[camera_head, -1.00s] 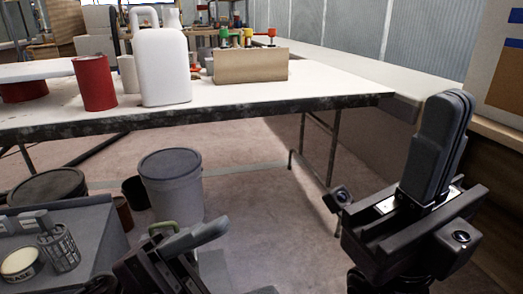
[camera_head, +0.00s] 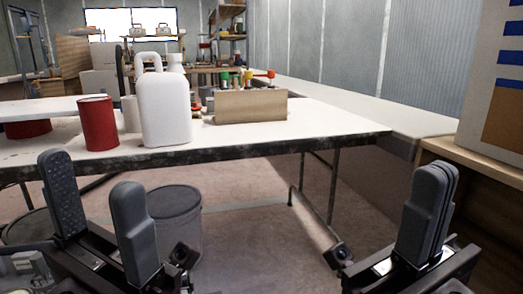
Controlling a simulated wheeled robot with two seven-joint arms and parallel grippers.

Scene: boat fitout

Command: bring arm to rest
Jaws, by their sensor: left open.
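My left gripper (camera_head: 96,215) is at the lower left, pointing up, with its two dark fingers spread apart and nothing between them. It is in front of the white table and partly covers the grey bucket. My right gripper (camera_head: 426,218) is at the lower right, also pointing up and clear of the table. Its fingers overlap in this view, so the gap between them cannot be made out. I see nothing held in it.
A white table (camera_head: 330,128) carries a white jug (camera_head: 165,112), a red can (camera_head: 98,124) and a cardboard box (camera_head: 250,106) with coloured tools. A grey bucket (camera_head: 176,212) stands on the floor. A wooden bench (camera_head: 480,160) is at the right.

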